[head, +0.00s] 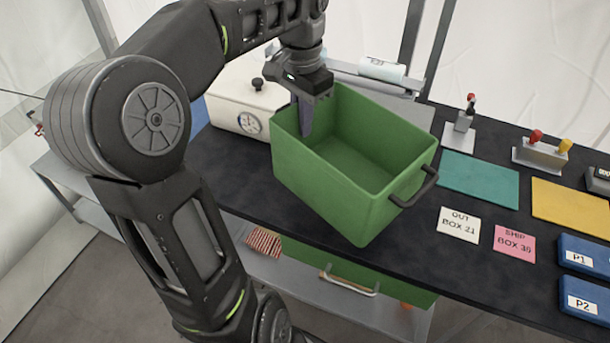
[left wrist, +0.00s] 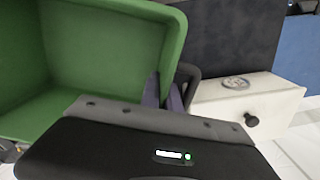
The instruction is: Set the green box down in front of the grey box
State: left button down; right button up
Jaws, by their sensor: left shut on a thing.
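The green box (head: 330,190) is an open, empty bin with a dark handle at its right end. It is turned at an angle over the front part of the black table; whether its base touches the table is unclear. My left gripper (head: 305,115) is shut on the green box's far left wall. The left wrist view shows the fingers (left wrist: 168,98) at the wall of the green box (left wrist: 105,45), beside its other dark handle. A grey flat surface (head: 408,108) shows behind the green box, mostly hidden; I cannot tell if it is the grey box. My right gripper is out of view.
A cream box with a dial (head: 240,95) stands left of the green box. Right are a teal mat (head: 478,178), a yellow mat (head: 572,203), cards (head: 458,225) and blue boxes (head: 585,255). Another green box (head: 350,272) is on the lower shelf.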

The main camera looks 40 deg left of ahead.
pick_arm(q)
notch_tip(320, 180, down, 6)
jog(key=b, duration=0.4)
jog(key=shift+r, duration=0.1)
jog(key=shift+p, duration=0.4)
jog(key=shift+f, duration=0.35)
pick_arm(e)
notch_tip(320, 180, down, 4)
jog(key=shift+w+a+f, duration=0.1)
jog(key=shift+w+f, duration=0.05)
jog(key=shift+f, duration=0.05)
pick_arm(q)
notch_tip(320, 180, down, 5)
jog(key=shift+r, duration=0.2)
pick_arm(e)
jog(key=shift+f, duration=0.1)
